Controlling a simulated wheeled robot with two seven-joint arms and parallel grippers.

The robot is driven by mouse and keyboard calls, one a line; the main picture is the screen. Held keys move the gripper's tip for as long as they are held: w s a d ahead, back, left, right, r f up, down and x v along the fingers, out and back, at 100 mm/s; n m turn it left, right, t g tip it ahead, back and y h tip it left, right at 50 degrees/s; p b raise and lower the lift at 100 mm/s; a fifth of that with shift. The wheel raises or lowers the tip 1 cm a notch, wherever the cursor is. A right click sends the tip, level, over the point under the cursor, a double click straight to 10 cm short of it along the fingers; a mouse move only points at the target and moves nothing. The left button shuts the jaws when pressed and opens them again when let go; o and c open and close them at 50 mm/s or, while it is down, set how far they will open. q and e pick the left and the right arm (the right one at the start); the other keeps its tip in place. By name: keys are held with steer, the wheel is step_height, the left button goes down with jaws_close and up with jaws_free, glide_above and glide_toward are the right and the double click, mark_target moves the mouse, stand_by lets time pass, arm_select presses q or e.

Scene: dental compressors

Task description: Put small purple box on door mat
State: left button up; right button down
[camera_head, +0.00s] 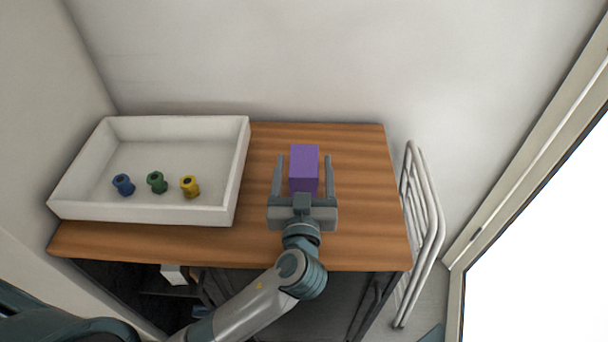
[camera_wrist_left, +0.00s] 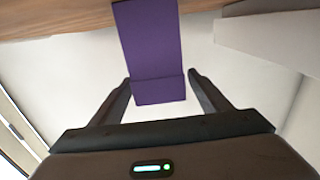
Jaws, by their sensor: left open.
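The small purple box (camera_head: 304,165) stands on the wooden cabinet top, right of the white tray. My left gripper (camera_head: 304,159) is open, with one finger on each side of the box and a visible gap on both sides. In the left wrist view the purple box (camera_wrist_left: 150,45) shows between and beyond the open fingers (camera_wrist_left: 160,78). I cannot make out a door mat in either view. My right gripper is not in view.
A white tray (camera_head: 242,170) holds a blue, a green and a yellow fitting (camera_head: 190,187). The wooden top (camera_head: 365,190) is bare right of the box. A metal rack (camera_head: 424,225) stands beside the cabinet. A bright framed opening (camera_head: 545,235) is at the right, with walls behind and left.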

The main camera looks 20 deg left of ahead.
mark_target(304, 145)
arm_select(q)
steer(key=p+x, duration=0.1)
steer(key=x, duration=0.3)
steer(key=shift+w+a+r, duration=0.1)
steer(key=shift+w+r, duration=0.05)
steer(key=shift+w+a+p, duration=0.15)
steer(key=shift+w+p, duration=0.2)
steer(key=shift+w, duration=0.2)
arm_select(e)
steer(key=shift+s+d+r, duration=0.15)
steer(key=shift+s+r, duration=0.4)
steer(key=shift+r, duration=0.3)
arm_select(q)
steer(key=shift+c, duration=0.9)
steer(key=c, duration=1.2)
steer(key=shift+o, duration=0.2)
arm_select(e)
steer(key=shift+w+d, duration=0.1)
